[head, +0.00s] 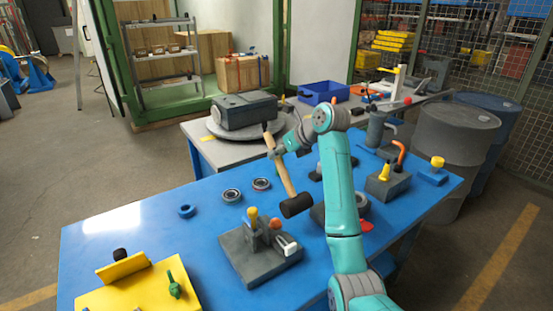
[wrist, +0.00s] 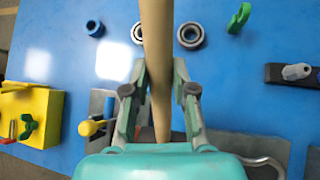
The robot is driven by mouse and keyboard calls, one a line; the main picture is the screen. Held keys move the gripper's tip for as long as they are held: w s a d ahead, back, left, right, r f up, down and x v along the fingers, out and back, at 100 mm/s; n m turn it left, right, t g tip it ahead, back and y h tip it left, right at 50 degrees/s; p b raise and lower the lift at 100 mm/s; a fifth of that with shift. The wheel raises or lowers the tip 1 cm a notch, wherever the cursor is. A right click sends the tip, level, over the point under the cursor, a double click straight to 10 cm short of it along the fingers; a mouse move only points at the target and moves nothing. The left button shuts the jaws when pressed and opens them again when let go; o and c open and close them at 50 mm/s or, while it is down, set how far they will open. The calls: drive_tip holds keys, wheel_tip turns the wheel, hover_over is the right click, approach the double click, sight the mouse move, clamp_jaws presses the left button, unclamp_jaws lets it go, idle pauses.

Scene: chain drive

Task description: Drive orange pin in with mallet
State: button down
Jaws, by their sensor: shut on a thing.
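My gripper (head: 276,152) is shut on the wooden handle of the mallet (head: 284,178). The mallet hangs tilted, its black head (head: 296,206) low and to the right, above the table. In the wrist view the handle (wrist: 157,50) runs between both fingers (wrist: 160,75); the mallet head is out of that view. What looks like the orange pin (head: 275,224) shows a rounded orange top on the grey fixture (head: 240,262), just below and left of the mallet head. I cannot tell how deep it sits. A yellow knob (head: 252,212) stands beside it.
The blue table (head: 140,245) carries two bearing rings (head: 231,195), a blue ring (head: 187,211) and a yellow fixture (head: 130,290) at front left. A grey block (head: 388,186) with an orange hook stands to the right. The left middle of the table is clear.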

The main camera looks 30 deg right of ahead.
drive_tip(key=shift+d+r, duration=0.25)
drive_tip(key=shift+r, duration=0.45)
drive_tip(key=shift+d+r, duration=0.25)
drive_tip(key=shift+r, duration=0.5)
drive_tip(key=shift+d+r, duration=0.25)
drive_tip(key=shift+r, duration=0.45)
